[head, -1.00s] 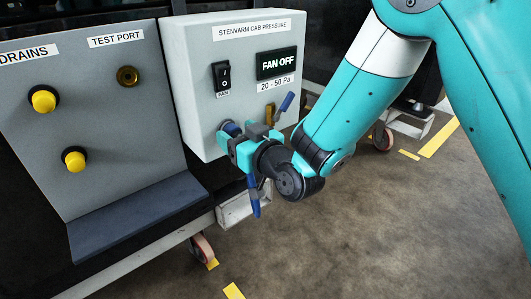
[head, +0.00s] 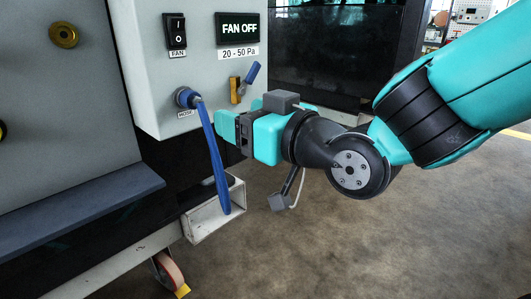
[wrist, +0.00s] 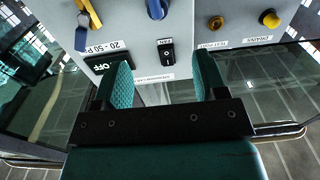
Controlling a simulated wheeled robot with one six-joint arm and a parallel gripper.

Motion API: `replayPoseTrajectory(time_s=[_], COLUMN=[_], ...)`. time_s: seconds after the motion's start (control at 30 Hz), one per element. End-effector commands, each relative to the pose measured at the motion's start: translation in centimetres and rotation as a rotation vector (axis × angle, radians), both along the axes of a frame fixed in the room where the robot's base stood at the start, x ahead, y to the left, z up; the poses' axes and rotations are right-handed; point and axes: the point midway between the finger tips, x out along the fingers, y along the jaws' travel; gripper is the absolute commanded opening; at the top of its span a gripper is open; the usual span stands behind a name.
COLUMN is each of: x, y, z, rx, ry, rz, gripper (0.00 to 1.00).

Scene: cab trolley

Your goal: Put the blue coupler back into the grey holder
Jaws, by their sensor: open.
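In the wrist view a blue part (wrist: 157,9) shows at the top, beyond the fingers. My gripper (head: 228,126) is just right of the hanging blue length, apart from the coupler. In the wrist view my gripper (wrist: 161,80) is open, with nothing between its fingers.
A brass piece (head: 235,90) with a tilted blue handle (head: 252,73) is on the box right of the coupler. The fan switch (head: 175,30) and FAN OFF display (head: 238,28) are above. Open floor lies right.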

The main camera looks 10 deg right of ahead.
Motion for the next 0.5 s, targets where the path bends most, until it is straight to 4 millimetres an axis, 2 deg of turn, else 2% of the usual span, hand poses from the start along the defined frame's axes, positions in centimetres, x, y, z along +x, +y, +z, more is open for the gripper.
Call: replayPoseTrajectory(time_s=[0.03,0.3,0.5], x=[-0.4,-2.2,-2.8], y=[-0.3,-1.8,-2.1], z=[-0.7,-0.3,-0.1], rx=[0.005,0.007,0.005], ry=[-0.006,-0.001,0.002], rz=[-0.004,-0.010,-0.011], gripper=[0.66,0.66,0.66])
